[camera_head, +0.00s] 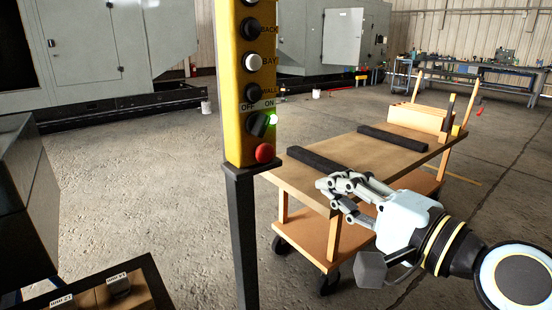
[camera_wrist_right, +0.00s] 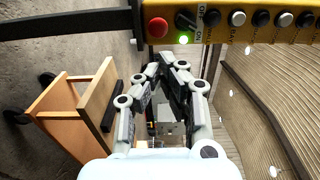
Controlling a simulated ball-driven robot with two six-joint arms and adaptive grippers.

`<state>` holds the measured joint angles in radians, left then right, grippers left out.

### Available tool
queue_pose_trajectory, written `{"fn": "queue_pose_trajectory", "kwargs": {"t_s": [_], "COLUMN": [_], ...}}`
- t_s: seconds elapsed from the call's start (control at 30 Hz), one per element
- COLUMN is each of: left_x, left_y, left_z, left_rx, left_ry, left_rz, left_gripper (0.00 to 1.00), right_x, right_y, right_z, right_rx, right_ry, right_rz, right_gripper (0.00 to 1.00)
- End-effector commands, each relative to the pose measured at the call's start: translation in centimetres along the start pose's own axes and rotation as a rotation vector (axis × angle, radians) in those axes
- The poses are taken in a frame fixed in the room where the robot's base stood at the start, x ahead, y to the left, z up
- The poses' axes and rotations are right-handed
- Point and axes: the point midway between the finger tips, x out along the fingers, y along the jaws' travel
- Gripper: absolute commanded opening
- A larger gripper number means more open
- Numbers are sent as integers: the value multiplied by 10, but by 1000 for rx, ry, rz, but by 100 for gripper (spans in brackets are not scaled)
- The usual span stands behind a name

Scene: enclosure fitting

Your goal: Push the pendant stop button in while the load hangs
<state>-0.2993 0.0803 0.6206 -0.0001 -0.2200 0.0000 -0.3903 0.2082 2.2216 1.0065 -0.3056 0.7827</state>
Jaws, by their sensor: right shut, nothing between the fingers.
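The yellow pendant (camera_head: 249,60) stands upright on a dark post (camera_head: 242,225) in the head view. The red stop button (camera_head: 264,153) is at its lower end, below a black OFF/ON switch (camera_head: 258,124) and a lit green lamp (camera_head: 272,119). In the right wrist view the pendant lies across the top, with the stop button (camera_wrist_right: 157,27) above the fingertips. My right gripper (camera_head: 324,184) is shut and empty, right of and lower than the button in the head view, apart from it. It also shows in the wrist view (camera_wrist_right: 168,60). My left gripper and any hanging load are not in view.
Black and white buttons (camera_head: 252,62) line the pendant above the switch.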

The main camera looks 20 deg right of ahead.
Motion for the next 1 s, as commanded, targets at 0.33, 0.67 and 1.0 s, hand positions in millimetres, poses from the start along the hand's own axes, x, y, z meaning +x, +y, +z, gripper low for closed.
{"fn": "queue_pose_trajectory", "kwargs": {"t_s": [0.33, 0.67, 1.0], "left_x": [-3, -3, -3], "left_y": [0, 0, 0], "left_z": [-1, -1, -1], "left_rx": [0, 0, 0], "left_ry": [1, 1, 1], "left_rz": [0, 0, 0], "left_gripper": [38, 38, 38], "right_x": [49, 115, 140], "right_y": [-2, 0, 0], "right_z": [0, 0, 0], "right_rx": [4, 1, 0], "right_ry": [2, 1, 1], "right_rz": [-5, -1, 1], "right_gripper": [0, 0, 0]}}
